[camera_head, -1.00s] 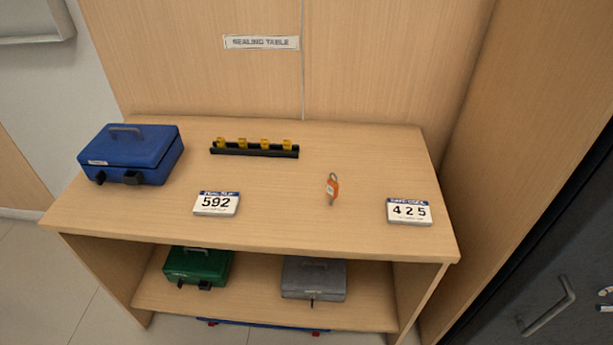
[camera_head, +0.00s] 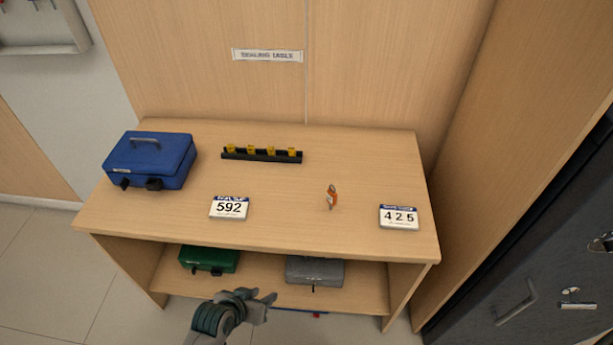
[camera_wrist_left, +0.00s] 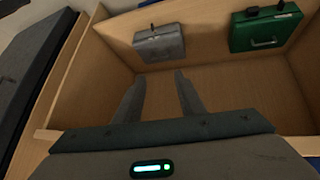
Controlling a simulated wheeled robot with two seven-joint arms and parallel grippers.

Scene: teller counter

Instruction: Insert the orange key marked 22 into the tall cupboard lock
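The orange key (camera_head: 332,197) lies on the right half of the tabletop, too small here for its number to be read. The dark tall cupboard (camera_head: 560,245) stands at the right edge of the head view, with a bar handle (camera_head: 517,303) and small metal fittings (camera_head: 578,305) on its door; I cannot tell which is the lock. My left gripper (camera_head: 268,299) is in front of the table, below the tabletop's front edge and away from the key. In the left wrist view its fingers (camera_wrist_left: 158,92) are apart with nothing between them. My right gripper is not in view.
The table (camera_head: 290,230) bears a blue cash box (camera_head: 150,160), a black rack with yellow pieces (camera_head: 262,155), and number blocks 592 (camera_head: 229,207) and 425 (camera_head: 399,217). Green (camera_head: 209,260) and grey (camera_head: 314,271) boxes sit on the lower shelf. Bare tabletop surrounds the key.

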